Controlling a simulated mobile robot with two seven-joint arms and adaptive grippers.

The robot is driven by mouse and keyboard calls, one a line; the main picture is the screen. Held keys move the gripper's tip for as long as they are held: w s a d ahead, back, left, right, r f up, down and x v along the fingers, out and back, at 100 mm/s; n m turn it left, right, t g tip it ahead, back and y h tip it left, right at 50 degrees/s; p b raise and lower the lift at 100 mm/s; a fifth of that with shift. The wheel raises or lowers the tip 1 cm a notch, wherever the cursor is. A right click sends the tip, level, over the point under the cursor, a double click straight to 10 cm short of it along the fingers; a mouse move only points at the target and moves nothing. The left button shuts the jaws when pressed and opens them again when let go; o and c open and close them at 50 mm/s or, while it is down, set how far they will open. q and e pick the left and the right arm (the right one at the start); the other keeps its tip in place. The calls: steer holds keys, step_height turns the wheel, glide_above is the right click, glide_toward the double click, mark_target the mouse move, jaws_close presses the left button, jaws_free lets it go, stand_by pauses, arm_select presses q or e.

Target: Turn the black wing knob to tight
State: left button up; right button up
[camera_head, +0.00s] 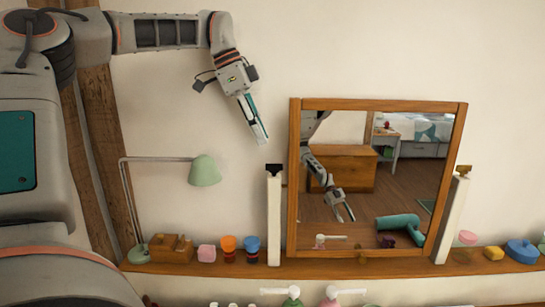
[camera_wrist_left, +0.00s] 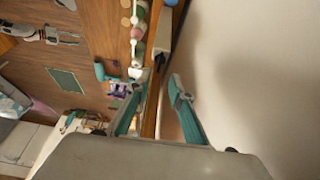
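The black wing knob (camera_head: 274,169) sits on top of the white left post (camera_head: 274,220) beside the wooden-framed mirror (camera_head: 295,190). My left gripper (camera_head: 263,141) hangs above and slightly left of the knob in the head view, pointing down and apart from it. In the left wrist view its two teal fingers are spread with nothing held between them (camera_wrist_left: 158,85). A small dark shape beyond the fingertips, at the end of the white post (camera_wrist_left: 164,30), looks like the knob (camera_wrist_left: 160,57). My right gripper is not directly in view.
A brass-coloured knob (camera_head: 464,170) tops the right post (camera_head: 453,222). A green lamp (camera_head: 205,170) stands left. The wall above the knob is clear.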

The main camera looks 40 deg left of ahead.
mark_target(274, 169)
arm_select(q)
steer(key=shift+x, duration=3.85)
jaws_close()
